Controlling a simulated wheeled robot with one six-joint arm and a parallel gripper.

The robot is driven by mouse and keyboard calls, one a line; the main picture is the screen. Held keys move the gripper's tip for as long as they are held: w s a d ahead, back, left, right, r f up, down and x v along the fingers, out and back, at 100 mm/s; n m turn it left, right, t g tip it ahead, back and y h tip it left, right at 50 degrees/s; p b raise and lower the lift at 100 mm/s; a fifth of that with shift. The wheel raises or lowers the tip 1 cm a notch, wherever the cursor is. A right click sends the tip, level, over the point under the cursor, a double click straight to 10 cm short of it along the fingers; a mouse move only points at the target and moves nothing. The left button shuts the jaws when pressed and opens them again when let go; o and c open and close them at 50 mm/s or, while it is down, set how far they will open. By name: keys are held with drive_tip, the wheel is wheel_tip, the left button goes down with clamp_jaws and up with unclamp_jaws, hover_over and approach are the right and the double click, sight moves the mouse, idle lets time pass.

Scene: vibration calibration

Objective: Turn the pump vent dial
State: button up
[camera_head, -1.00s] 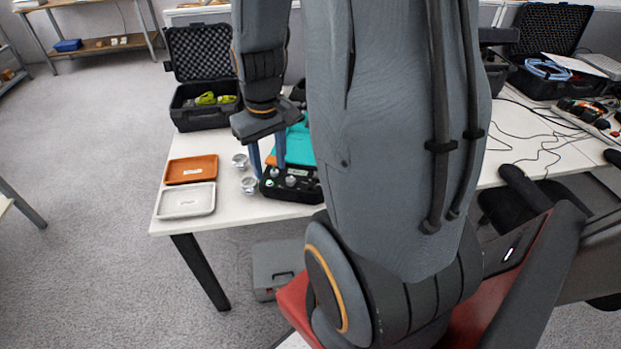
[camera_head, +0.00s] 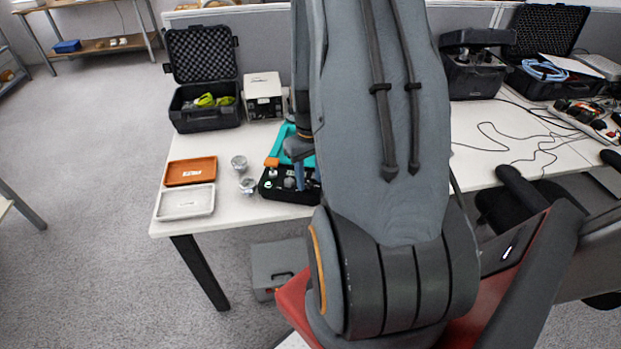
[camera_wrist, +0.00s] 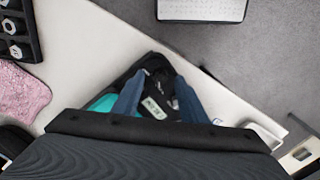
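The pump (camera_head: 284,150) is a teal case with a black front panel (camera_head: 275,192), near the front edge of the white table. Small light knobs show on the panel; I cannot tell which is the vent dial. My gripper (camera_head: 300,180) is over the right part of the panel, partly hidden by my arm. In the wrist view its two blue-grey fingers (camera_wrist: 158,98) stand apart, with the black panel and a pale label (camera_wrist: 153,108) between and beyond them. I see nothing held, and contact with a knob cannot be made out.
Two metal weights (camera_head: 247,186) stand just left of the pump. Farther left lie an orange tray (camera_head: 191,171) and a white tray (camera_head: 185,202). An open black case (camera_head: 205,115) and a white box (camera_head: 263,95) stand behind. A grey case (camera_head: 278,266) is on the floor.

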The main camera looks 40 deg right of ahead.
drive_tip(key=shift+f, duration=0.65)
drive_tip(key=shift+c, duration=0.3)
clamp_jaws()
